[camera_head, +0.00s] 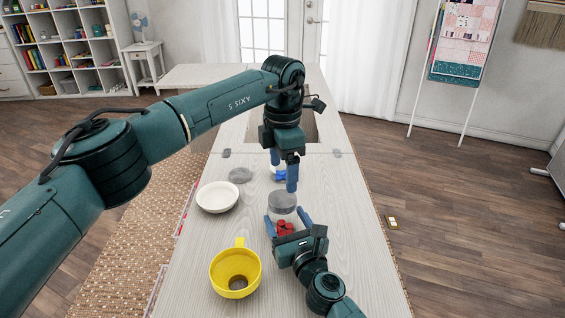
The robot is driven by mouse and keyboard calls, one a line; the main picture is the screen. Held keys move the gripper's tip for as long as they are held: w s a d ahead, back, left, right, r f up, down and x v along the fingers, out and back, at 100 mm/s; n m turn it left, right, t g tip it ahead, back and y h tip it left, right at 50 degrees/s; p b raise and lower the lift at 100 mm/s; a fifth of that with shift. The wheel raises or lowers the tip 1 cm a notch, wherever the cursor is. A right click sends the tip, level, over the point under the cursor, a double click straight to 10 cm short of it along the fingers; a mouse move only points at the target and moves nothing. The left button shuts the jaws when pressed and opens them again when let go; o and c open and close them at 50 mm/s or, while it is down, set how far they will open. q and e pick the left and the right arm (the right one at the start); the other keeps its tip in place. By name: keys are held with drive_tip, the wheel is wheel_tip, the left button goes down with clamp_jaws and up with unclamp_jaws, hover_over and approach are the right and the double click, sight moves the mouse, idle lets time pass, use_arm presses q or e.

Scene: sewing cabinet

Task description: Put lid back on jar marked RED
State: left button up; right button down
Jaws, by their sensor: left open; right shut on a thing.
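A clear jar with red items (285,228) inside stands near the table's front, between the blue fingers of my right gripper (287,220), which is shut on it. A round grey lid (283,199) is at the top of this jar; I cannot tell whether it is fully seated. My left gripper (284,174) is open and points down, above and just behind that lid, apparently empty. Any marking on the jar is not readable. Blue items (281,176) show behind the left fingers, partly hidden. Another grey disc, like a lid (240,175), lies flat on the table to the left.
A white bowl (217,197) stands on the left of the long pale table (335,245). My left arm crosses above the table's left side. The table's right strip is clear.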

sight(283, 198)
use_arm(q)
drive_tip(key=n, duration=0.4)
drive_tip(key=shift+r, duration=0.2)
drive_tip(key=n, duration=0.5)
drive_tip(key=shift+r, duration=0.2)
drive_tip(key=shift+f, duration=4.05)
drive_tip(key=c, duration=1)
drive_tip(key=shift+m, duration=0.7)
drive_tip(key=o, duration=1.1)
drive_tip(key=shift+r, duration=0.1)
